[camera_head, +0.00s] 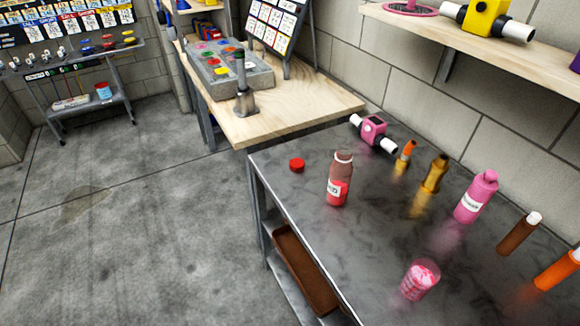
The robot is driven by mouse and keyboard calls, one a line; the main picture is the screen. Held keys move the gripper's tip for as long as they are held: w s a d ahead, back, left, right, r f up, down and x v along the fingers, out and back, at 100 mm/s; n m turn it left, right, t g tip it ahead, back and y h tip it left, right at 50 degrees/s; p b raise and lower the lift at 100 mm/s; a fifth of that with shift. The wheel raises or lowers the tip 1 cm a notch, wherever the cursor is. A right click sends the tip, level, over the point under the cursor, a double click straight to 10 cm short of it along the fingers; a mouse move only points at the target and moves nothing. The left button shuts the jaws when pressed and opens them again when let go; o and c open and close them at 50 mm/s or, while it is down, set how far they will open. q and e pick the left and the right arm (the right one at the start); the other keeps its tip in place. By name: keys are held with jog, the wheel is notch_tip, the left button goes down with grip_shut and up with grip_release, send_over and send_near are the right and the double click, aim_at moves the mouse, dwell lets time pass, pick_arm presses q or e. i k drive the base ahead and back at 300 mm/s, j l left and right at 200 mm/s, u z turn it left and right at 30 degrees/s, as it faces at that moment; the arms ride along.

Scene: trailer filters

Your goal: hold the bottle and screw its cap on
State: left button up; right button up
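A brown bottle (340,180) with a red label stands upright on the grey metal table, near its left part. Its top looks open, with a pale rim and no cap on it. A red cap (296,164) lies on the table to the left of the bottle, close to the table's far left corner. Neither of my grippers shows in the head view, so nothing is seen touching the bottle or the cap.
On the metal table (310,215) stand a pink valve block (373,130), small orange and gold bottles (435,173), a pink bottle (476,196), a brown tube (519,233), an orange tube (558,269) and a pink-filled cup (420,279). A wooden bench (300,110) adjoins behind. Open floor lies left.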

aim_at(342, 169)
jog(key=i+j+z, duration=0.1)
jog(key=z, duration=0.35)
jog(key=j+z, duration=0.2)
jog(key=z, duration=0.3)
jog(key=i+j+z, duration=0.1)
jog(key=z, duration=0.35)
jog(key=j+z, duration=0.2)
jog(key=j, duration=0.4)
jog(key=j+z, duration=0.15)
jog(key=j, duration=0.4)
jog(key=k+j+z, duration=0.2)
jog(key=j, duration=0.8)
